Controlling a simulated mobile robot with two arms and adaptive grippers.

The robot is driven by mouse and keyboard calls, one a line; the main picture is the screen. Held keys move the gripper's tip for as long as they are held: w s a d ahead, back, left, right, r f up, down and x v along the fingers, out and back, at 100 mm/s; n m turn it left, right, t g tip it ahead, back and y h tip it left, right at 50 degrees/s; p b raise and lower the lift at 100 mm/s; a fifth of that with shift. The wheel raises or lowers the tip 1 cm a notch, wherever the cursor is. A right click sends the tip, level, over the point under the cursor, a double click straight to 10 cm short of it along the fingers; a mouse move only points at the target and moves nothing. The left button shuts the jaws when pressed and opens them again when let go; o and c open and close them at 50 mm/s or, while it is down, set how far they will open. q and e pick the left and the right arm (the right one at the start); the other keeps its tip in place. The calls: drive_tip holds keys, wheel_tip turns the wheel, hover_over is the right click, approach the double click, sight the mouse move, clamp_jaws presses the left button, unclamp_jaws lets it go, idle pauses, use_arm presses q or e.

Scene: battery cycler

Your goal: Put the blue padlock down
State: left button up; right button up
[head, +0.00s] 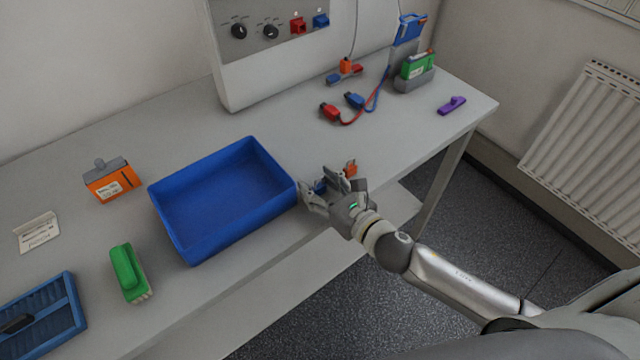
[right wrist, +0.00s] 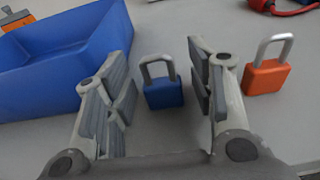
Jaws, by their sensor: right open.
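The blue padlock (right wrist: 163,92) stands upright on the table between the open fingers of my right gripper (right wrist: 160,100) in the right wrist view, with a gap on both sides. Its silver shackle points up. In the head view, only a bit of the blue padlock (head: 320,187) shows behind my right gripper (head: 328,188), which is low at the table's front edge. My left gripper is not in view.
An orange padlock (right wrist: 265,77) stands just right of my right gripper's fingers. A blue bin (head: 185,245) is close on the left. Red and blue leads (head: 350,122) lie farther back.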

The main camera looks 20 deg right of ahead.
drive_tip(key=shift+r, duration=0.15)
drive_tip(key=b+v, duration=0.2)
drive_tip(key=v, duration=1)
drive_tip(key=shift+b, duration=0.3)
